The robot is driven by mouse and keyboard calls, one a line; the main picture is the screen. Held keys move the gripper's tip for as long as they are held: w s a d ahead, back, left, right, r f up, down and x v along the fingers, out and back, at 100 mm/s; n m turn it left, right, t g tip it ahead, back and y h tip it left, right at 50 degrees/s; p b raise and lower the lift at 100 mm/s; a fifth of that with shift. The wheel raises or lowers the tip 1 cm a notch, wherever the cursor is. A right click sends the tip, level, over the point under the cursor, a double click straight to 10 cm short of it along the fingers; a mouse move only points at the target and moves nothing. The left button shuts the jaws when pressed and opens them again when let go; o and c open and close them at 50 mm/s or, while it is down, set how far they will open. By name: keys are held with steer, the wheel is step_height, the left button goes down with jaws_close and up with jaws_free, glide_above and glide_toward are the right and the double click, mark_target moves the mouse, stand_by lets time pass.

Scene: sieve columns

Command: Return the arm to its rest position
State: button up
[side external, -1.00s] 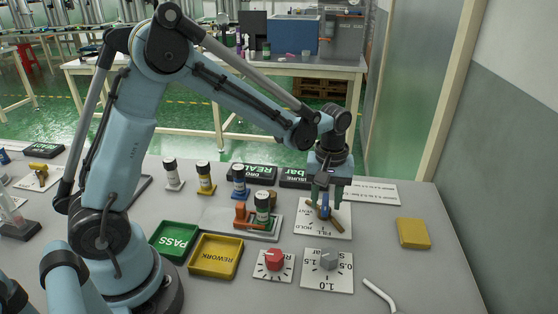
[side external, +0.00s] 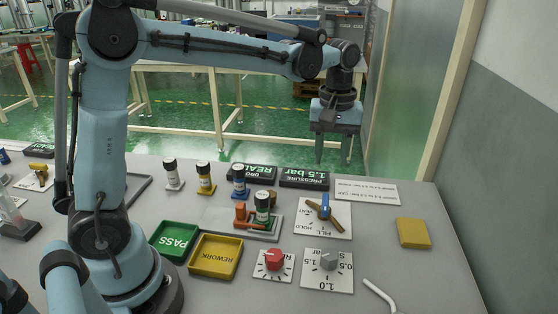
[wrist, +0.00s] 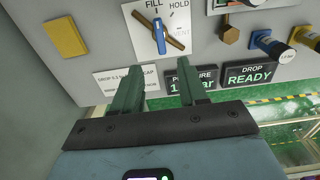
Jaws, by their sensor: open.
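My gripper (side external: 333,148) is open and empty, raised well above the back of the table in the side view. Its two green fingers also show in the wrist view (wrist: 155,85), apart with nothing between them. Below it, the valve handle (side external: 325,211), a brown bar with a blue pointer, sits on a white plate marked FILL, HOLD and VENT. The valve also shows in the wrist view (wrist: 161,40), clear of the fingers.
A display (side external: 304,178) reads PRESSURE 1.5 bar; another (wrist: 248,74) reads DROP READY. Capped columns (side external: 205,178), a green PASS tray (side external: 174,241), a yellow REWORK tray (side external: 216,257), a red knob (side external: 275,260) and a yellow block (side external: 413,233) stand on the table. The air around my gripper is clear.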

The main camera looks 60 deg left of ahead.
steer(key=shift+r, duration=0.1)
steer(key=s+a+f+m+t, duration=0.1)
steer(key=s+a+m+t, duration=0.1)
steer(key=s+m+t, duration=0.5)
steer(key=s+m, duration=0.2)
steer(key=s, duration=0.4)
steer(key=shift+s+f, duration=0.3)
steer(key=shift+f, duration=0.05)
stand_by(3.3)
steer(key=r+n+g, duration=0.1)
steer(key=n+g, duration=0.6)
steer(key=n, duration=0.2)
glide_above(326, 201)
step_height(326, 201, down, 12)
steer(key=shift+s+r, duration=0.1)
steer(key=shift+r, duration=0.15)
